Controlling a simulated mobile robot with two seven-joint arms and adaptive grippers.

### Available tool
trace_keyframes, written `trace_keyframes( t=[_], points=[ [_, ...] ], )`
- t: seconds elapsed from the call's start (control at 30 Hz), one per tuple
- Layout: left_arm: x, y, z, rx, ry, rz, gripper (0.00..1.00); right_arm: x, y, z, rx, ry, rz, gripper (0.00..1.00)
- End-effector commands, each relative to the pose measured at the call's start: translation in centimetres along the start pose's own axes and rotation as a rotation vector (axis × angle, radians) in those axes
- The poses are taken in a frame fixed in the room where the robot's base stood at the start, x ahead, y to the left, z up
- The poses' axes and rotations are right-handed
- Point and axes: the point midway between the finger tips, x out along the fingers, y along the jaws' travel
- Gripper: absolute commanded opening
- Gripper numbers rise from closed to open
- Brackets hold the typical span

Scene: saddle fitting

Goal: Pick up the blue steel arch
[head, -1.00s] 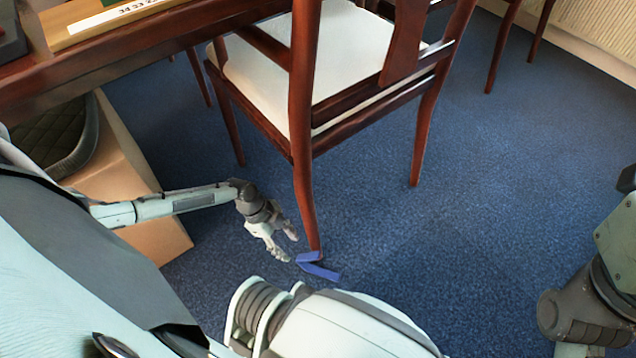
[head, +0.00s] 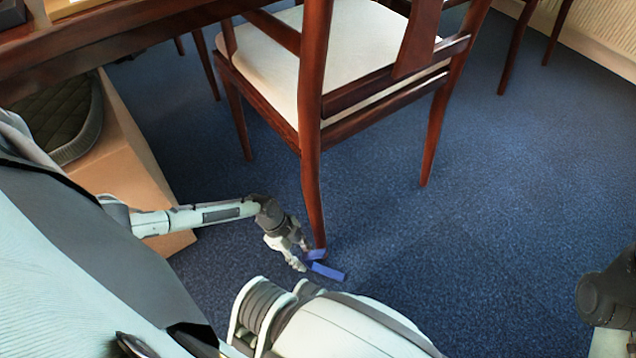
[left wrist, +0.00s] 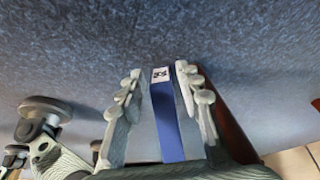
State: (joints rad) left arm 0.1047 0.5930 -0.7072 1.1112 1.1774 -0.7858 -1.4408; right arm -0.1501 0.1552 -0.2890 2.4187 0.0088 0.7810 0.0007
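The blue steel arch (head: 328,271) is on the carpet at the foot of the chair's near leg in the head view. In the left wrist view it is a long blue bar (left wrist: 168,122) with a black-marked white patch at its far end. My left gripper (head: 303,257) is low at the arch. In the left wrist view its open fingers (left wrist: 160,74) stand on either side of the bar, with gaps visible on both sides. Part of the arch is hidden by the fingers in the head view. My right gripper is not in view.
A wooden chair (head: 312,110) with a pale seat stands over the arch, its near leg right beside it. A tan box (head: 135,190) is to the left, under the table edge (head: 110,55). Blue carpet (head: 480,220) is clear to the right.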

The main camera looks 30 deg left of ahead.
Motion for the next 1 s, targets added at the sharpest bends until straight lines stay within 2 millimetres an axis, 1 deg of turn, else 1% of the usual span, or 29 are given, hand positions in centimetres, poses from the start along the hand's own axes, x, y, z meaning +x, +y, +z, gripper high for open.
trace_keyframes(
  t=[0.03, 0.23, 0.57, 0.67, 0.77, 0.93, 0.97, 1.0],
  points=[
    [0.0, 0.0, 0.0, 0.000, 0.000, 0.000, 0.25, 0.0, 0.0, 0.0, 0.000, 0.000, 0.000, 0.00],
    [0.0, 0.0, 0.0, 0.000, 0.000, 0.000, 0.00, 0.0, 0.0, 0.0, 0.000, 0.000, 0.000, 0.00],
    [-0.1, 0.0, 0.0, 0.000, 0.000, 0.000, 0.00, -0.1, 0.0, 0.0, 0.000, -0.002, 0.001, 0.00],
    [-0.3, 0.0, -0.1, 0.000, 0.000, -0.001, 0.00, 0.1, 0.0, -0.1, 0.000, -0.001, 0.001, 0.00],
    [-1.0, -0.1, -0.4, 0.001, 0.000, -0.001, 0.00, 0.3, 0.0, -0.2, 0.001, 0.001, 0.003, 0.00],
    [-3.0, 0.0, -1.2, 0.002, 0.001, -0.002, 0.00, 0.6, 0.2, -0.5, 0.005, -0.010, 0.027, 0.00],
    [-3.5, -0.1, -1.4, 0.002, 0.001, -0.002, 0.00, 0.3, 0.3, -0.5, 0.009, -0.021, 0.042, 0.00],
    [-3.8, 0.0, -1.2, 0.000, -0.001, -0.001, 0.00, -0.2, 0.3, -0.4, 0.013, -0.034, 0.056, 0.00]
  ],
)
